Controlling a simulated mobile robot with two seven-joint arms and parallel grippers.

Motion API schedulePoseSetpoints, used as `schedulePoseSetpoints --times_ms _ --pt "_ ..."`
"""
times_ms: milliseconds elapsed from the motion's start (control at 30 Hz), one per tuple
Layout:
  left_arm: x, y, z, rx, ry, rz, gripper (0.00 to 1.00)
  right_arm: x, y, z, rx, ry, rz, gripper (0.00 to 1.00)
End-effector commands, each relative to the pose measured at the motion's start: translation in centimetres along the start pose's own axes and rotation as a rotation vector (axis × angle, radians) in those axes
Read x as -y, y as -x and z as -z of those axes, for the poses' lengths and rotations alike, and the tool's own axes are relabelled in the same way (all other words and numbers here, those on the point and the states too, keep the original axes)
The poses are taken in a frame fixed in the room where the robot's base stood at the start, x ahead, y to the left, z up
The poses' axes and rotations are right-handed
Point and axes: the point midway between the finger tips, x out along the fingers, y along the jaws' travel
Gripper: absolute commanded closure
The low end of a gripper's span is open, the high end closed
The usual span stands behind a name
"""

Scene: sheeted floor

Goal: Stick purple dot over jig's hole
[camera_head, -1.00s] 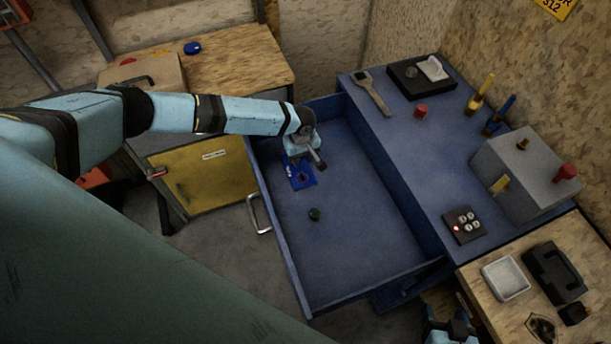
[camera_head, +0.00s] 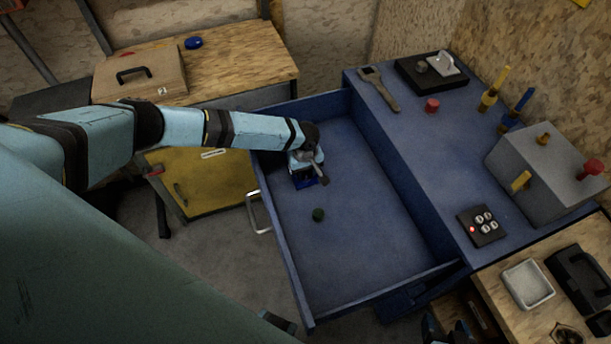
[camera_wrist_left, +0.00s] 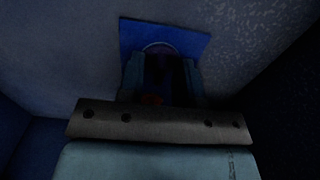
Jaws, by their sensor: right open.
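A flat blue square (camera_head: 306,182) lies on the floor of the open blue drawer, mostly hidden under my left gripper. In the left wrist view the blue square (camera_wrist_left: 180,34) shows a pale arc and a dark purplish area near its middle. My left gripper (camera_head: 306,172) points down right over it. In the wrist view the two fingers (camera_wrist_left: 160,75) stand apart with something dark and a reddish spot between them; contact is unclear. My right gripper (camera_head: 446,330) is open at the bottom edge, partly cut off. I cannot pick out the purple dot or the jig's hole for certain.
A blue worktop (camera_head: 425,150) holds a red knob, a wrench, a button pad (camera_head: 482,226) and a grey box with pegs (camera_head: 545,170). A white tray (camera_head: 527,284) stands lower right.

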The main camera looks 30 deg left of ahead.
Motion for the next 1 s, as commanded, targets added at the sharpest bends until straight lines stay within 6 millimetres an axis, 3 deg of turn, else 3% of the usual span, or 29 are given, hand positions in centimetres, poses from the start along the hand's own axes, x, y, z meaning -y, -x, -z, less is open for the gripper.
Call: schedulePoseSetpoints --times_ms 100,233,567,1000 --pt "0.0 0.0 0.0 0.000 0.000 0.000 0.70 -0.1 0.0 0.0 0.000 0.001 -0.002 0.33" --pt "0.0 0.0 0.0 0.000 -0.001 0.000 1.00 -0.2 0.0 0.0 0.000 0.001 -0.003 0.33" --pt "0.0 0.4 0.0 0.000 0.000 0.000 1.00 -0.1 0.2 0.1 0.004 0.000 -0.002 0.33" --pt "0.0 2.0 0.0 0.000 -0.001 0.000 1.00 0.1 1.2 1.7 0.003 0.000 0.001 0.33"
